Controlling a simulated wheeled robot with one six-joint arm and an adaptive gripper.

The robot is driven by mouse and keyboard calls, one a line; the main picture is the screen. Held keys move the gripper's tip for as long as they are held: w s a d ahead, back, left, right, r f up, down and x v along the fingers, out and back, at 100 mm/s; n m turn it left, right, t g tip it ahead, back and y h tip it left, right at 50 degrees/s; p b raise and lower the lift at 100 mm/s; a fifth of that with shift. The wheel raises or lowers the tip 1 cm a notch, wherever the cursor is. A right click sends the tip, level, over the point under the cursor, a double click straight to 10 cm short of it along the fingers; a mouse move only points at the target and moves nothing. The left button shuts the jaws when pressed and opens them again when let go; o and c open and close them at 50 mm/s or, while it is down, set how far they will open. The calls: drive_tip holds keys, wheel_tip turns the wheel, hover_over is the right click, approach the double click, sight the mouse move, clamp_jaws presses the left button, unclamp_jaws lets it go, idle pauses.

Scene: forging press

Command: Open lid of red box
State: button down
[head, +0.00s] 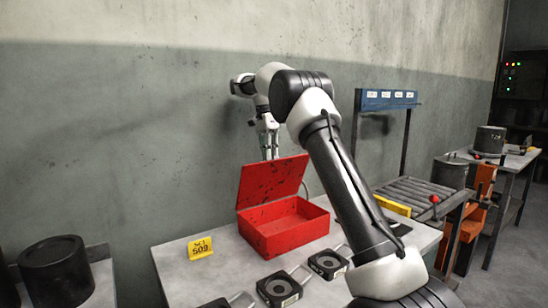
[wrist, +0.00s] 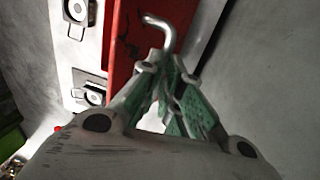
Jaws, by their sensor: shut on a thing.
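The red box (head: 285,228) sits on the table with its lid (head: 272,181) raised, leaning slightly back from upright. The open inside of the box faces me. My gripper (head: 268,147) is behind the top of the lid, and its lower part is hidden by it. In the wrist view my green-padded fingers (wrist: 166,66) are closed together on a bent grey metal handle (wrist: 167,30) beside the red lid (wrist: 124,45). The exact contact is partly hidden between the fingers.
A dark cylinder (head: 56,270) is at far left. A wall stands close behind, and a roller rack (head: 412,190) is at right.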

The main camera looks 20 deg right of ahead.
drive_tip(key=shift+w+a+f, duration=0.1)
drive_tip(key=shift+w+f, duration=0.1)
drive_tip(key=shift+f, duration=0.25)
drive_tip(key=shift+w+a+f, duration=0.1)
drive_tip(key=shift+w+f, duration=0.1)
drive_tip(key=shift+f, duration=0.25)
drive_tip(key=c, duration=1.9)
unclamp_jaws()
drive_tip(key=o, duration=0.4)
drive_tip(key=shift+w+f, duration=0.3)
drive_tip(key=shift+w, duration=0.05)
drive_tip(key=shift+s+r, duration=0.1)
drive_tip(key=shift+r, duration=0.15)
drive_tip(key=shift+s+d+r, duration=0.1)
